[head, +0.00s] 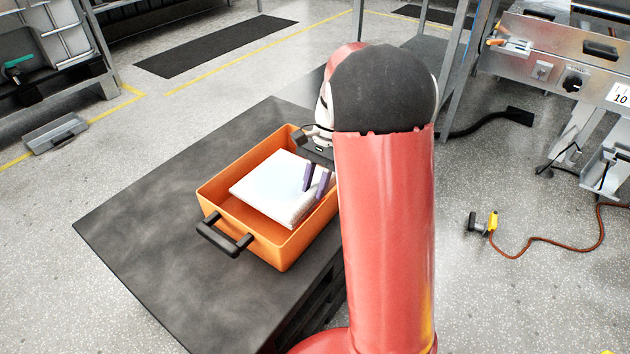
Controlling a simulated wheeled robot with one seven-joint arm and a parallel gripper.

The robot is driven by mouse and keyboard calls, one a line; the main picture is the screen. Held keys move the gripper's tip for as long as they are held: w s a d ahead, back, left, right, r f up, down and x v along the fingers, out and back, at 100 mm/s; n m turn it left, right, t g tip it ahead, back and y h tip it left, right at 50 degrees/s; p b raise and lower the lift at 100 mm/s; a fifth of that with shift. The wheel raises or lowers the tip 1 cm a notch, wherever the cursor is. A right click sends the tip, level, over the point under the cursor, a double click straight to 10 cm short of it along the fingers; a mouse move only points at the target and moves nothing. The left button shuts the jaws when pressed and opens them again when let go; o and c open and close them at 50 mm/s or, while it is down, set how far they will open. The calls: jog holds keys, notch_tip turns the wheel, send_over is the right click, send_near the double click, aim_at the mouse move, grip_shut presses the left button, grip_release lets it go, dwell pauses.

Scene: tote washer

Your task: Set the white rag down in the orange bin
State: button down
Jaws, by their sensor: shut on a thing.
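The orange bin (284,252) stands on a dark table, with a black handle (226,237) on its near left side. The white rag (268,186) is a flat folded block lying tilted within the bin's walls. My gripper (317,182) is over the bin's right part, with its two purple fingers at the rag's right end, shut on the rag. Whether the rag touches the bin's floor cannot be told. My red arm hides the bin's far right side.
The dark table (160,230) is bare to the left of the bin. A machine with knobs (573,84) stands at the right. An orange cable (555,243) with a yellow connector lies on the floor. A grey tray (55,133) lies on the floor at the left.

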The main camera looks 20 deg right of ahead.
jog(key=shift+f, duration=0.8)
jog(key=shift+f+b, duration=0.15)
jog(key=shift+b, duration=0.15)
jog(key=shift+f+b, duration=0.6)
jog(key=shift+f, duration=0.85)
jog(key=shift+f, duration=0.15)
grip_release()
dwell(0.5)
jog(key=shift+p+v, duration=3.3)
jog(key=shift+v, duration=0.05)
jog(key=shift+p+v, duration=0.55)
jog(key=shift+v, duration=0.6)
